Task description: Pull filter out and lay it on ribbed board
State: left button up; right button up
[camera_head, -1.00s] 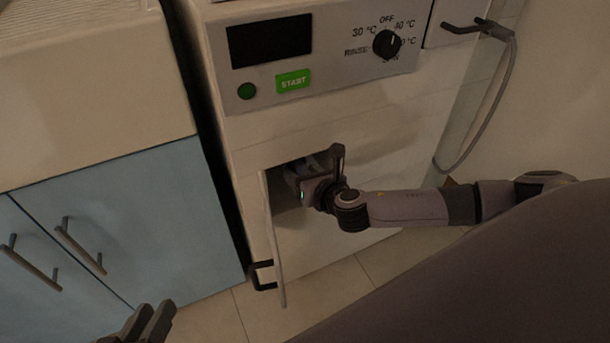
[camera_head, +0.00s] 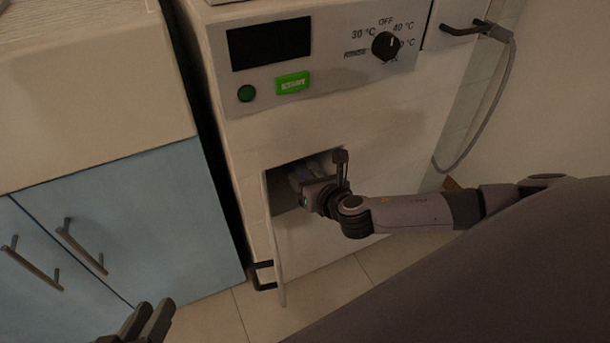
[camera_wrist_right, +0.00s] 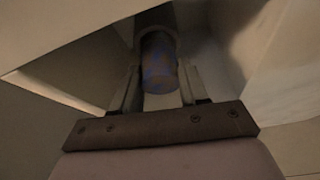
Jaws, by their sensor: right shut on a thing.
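The filter (camera_wrist_right: 158,62) is a bluish-brown cylinder in the right wrist view, at the mouth of a dark round hole. My right gripper (camera_wrist_right: 160,90) is shut on it, one finger on each side. In the head view this gripper (camera_head: 306,190) is in the square opening low on the white machine, and the filter is mostly hidden there. A ribbed surface (camera_head: 60,20), likely the ribbed board, lies on the counter at the top left. My left gripper (camera_head: 148,322) is at the bottom edge, empty as far as I see; its finger gap is unclear.
The opened flap (camera_head: 277,250) hangs at the left side of the opening, close to my right gripper. The machine (camera_head: 330,125) has a dial, a green START button and a display. Blue cabinets (camera_head: 120,225) with bar handles stand left. A hose (camera_head: 490,110) hangs at the right.

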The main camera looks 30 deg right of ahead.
jog(key=s+p, duration=0.2)
jog(key=s, duration=0.5)
jog(key=shift+a+p, duration=0.2)
jog(key=shift+p, duration=0.15)
dwell(2.1)
jog(key=shift+s+a+p, duration=0.1)
jog(key=shift+s+p, duration=0.7)
jog(key=shift+s, duration=1.15)
